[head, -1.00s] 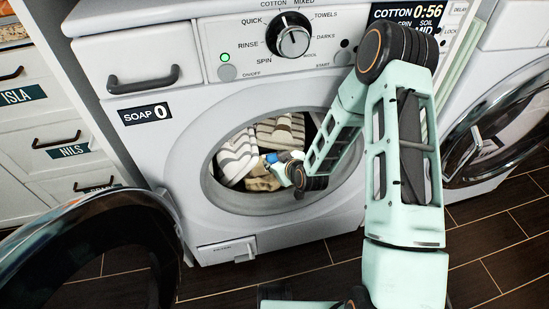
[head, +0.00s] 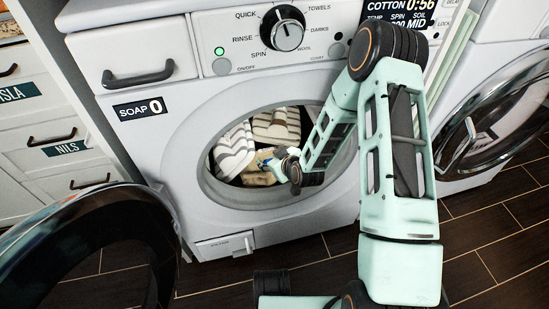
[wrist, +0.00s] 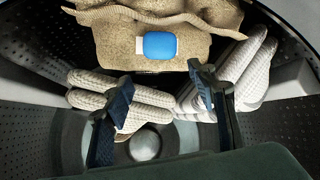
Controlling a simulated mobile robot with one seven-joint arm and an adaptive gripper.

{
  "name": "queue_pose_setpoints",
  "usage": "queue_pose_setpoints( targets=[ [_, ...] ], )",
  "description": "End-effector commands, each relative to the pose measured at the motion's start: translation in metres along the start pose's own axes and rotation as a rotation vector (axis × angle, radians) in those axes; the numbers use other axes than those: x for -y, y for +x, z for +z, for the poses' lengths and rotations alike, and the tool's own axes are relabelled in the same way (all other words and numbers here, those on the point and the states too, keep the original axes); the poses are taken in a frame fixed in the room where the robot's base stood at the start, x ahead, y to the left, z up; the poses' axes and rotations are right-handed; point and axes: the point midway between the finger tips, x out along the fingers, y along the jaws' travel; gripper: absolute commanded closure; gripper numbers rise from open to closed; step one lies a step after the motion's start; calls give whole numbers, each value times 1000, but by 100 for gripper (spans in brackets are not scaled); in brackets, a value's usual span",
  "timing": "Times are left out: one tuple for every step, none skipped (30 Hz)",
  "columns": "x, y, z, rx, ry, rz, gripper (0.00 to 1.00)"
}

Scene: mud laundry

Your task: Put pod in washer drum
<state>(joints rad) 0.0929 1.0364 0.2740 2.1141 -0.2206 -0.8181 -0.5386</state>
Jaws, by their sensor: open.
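The pod, a small blue and white block (wrist: 159,45), lies on a tan cloth inside the washer drum (wrist: 35,110) in the wrist view. My gripper (wrist: 163,82) is open and empty, with its two dark blue fingers apart. The pod is beyond the fingertips, not between them. In the head view my gripper (head: 277,160) reaches through the round opening of the washer (head: 211,188). The pod is hard to make out there beside the fingers.
Striped towels (head: 235,148) and the tan cloth (head: 259,179) lie in the drum. The washer's open door (head: 95,225) stands at the lower left. A second machine with an open glass door (head: 495,115) is at the right. Drawers (head: 65,150) stand at the left.

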Motion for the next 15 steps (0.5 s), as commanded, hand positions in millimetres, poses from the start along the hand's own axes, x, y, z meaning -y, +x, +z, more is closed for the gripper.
queue_pose_setpoints(
  targets=[
    [-1,-4,0,0,0,1,48],
    [-1,-7,0,0,0,1,48],
    [-1,-12,0,0,0,2,48],
    [-1,-17,0,1,0,1,48],
    [-1,-22,0,1,0,1,48],
    [-1,-30,0,1,0,2,48],
    [-1,-36,0,1,0,2,48],
    [-2,-42,-1,0,-1,3,48],
    [-1,-51,0,1,-1,2,48],
    [-1,-58,0,1,-1,2,48],
    [-1,-64,0,1,-1,2,48],
    [-2,-72,-1,0,-1,3,48],
    [-1,-78,0,0,-1,2,48],
    [-1,-83,-1,0,-1,3,48],
    [-1,-90,0,1,0,2,48]
  ],
)
